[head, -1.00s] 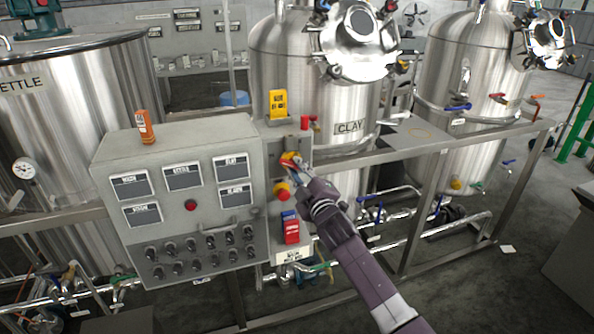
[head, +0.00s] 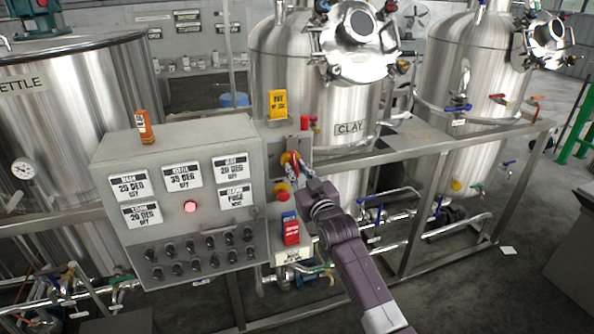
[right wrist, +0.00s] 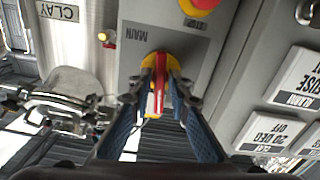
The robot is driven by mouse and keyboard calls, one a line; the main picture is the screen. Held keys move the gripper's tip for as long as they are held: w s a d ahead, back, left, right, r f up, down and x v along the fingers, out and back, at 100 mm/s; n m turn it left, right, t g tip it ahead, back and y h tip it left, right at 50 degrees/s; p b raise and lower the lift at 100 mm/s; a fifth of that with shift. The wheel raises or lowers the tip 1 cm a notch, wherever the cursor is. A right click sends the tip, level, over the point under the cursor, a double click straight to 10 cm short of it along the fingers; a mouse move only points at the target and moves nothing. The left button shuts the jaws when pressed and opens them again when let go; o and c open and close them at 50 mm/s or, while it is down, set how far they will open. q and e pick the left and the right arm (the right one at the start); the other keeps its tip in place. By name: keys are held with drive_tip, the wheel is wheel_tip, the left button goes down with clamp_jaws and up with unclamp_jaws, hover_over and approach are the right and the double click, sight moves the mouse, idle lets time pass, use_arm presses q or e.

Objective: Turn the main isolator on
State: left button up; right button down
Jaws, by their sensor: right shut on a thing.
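The main isolator is a red handle on a yellow round base (right wrist: 159,88), under a label reading MAIN that appears upside down in the right wrist view. In the head view the isolator (head: 287,160) sits on the grey side panel, partly hidden by my gripper. My right gripper (right wrist: 158,92) is shut on the red handle, one finger on each side; it also shows in the head view (head: 297,172). The handle looks upright in the head view. The panel displays, such as the one reading 35 DEG (head: 181,177), are lit white, and the red lamp (head: 190,206) glows. My left gripper is not in view.
A red and yellow stop button (head: 282,191) is just below the isolator. A blue and red tag holder (head: 290,229) is lower down. A yellow box (head: 278,103) stands above. The grey control cabinet (head: 120,250) is to the left, with tank pipes and a frame rail to the right.

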drive_tip(key=shift+f+m, duration=0.1)
drive_tip(key=shift+m, duration=0.6)
drive_tip(key=c, duration=2)
unclamp_jaws()
drive_tip(key=shift+s, duration=0.1)
drive_tip(key=v, duration=1.2)
